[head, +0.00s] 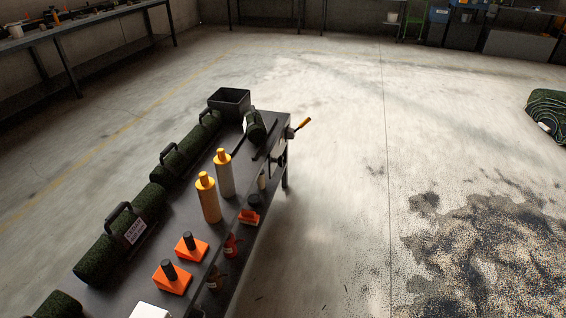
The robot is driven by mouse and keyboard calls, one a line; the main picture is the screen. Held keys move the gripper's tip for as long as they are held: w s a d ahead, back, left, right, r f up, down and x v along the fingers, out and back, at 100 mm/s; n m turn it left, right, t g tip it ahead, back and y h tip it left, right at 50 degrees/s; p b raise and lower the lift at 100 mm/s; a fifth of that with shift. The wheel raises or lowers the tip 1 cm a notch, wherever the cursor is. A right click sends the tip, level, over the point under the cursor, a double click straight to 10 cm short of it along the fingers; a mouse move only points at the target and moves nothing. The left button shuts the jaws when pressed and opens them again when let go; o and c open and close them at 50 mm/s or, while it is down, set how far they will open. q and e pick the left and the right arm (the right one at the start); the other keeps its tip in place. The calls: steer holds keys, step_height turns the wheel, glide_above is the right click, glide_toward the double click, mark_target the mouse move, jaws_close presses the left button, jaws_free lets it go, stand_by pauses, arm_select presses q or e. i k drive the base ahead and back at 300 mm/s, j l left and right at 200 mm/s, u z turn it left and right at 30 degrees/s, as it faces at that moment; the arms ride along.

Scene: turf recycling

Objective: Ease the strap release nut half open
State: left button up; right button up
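I cannot pick out the strap release nut in the head view. Dark green turf rolls with black handles lie in a row along the left side of a dark table (190,228); the nearest full one (100,255) bears a white label. A smaller green roll (255,126) sits near the table's far end. Another green turf bundle (548,112) with a small white label lies on the floor at the right edge, partly cut off. Neither of my grippers shows.
Two yellow-capped bottles (209,200) (225,175) and two orange blocks with black knobs (172,277) (191,247) stand on the table. A black bin (230,101) is at its far end. Dark granules (490,250) cover the floor at lower right. The middle floor is clear.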

mark_target(279, 161)
steer(key=i+l+u, duration=0.2)
steer(key=i+l, duration=0.15)
steer(key=i, duration=0.15)
steer(key=i+l+u, duration=0.2)
steer(key=i+l, duration=0.2)
steer(key=i+l+u, duration=0.2)
steer(key=i+l, duration=0.35)
steer(key=i+l+u, duration=0.2)
steer(key=i+l, duration=0.2)
steer(key=l, duration=0.15)
steer(key=i+l+u, duration=0.2)
steer(key=i+l, duration=0.15)
steer(key=l, duration=0.3)
